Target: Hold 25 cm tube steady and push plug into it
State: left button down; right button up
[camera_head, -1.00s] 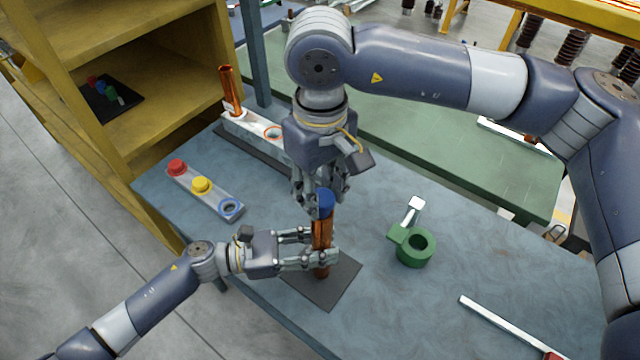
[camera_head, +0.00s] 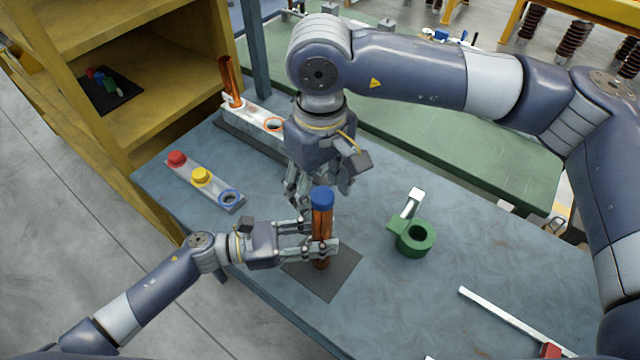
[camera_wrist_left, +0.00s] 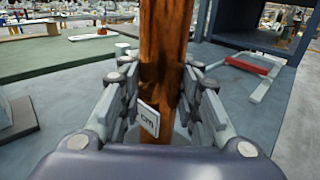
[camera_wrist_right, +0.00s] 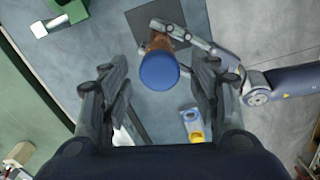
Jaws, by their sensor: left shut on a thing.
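The copper-brown tube (camera_head: 322,226) stands upright over a dark mat (camera_head: 343,277) on the blue-grey table. The blue plug (camera_head: 322,197) sits at the top of the tube. My right gripper (camera_head: 318,190) is above and behind the plug, pointing down. In the right wrist view its fingers (camera_wrist_right: 160,90) are spread, clear of the plug (camera_wrist_right: 159,71) on both sides. How deep the plug sits is hidden.
A holder with red and yellow plugs (camera_head: 201,175) and an empty blue-ringed spot (camera_head: 228,198) lies at left. A white rack (camera_head: 252,119) with another copper tube (camera_head: 231,82) stands behind. A bar with a red end (camera_head: 510,319) lies front right.

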aim_at(320, 193)
notch_tip(320, 193, up, 12)
dwell(0.6)
pick_arm(q)
jog(key=c, duration=1.1)
grip_release()
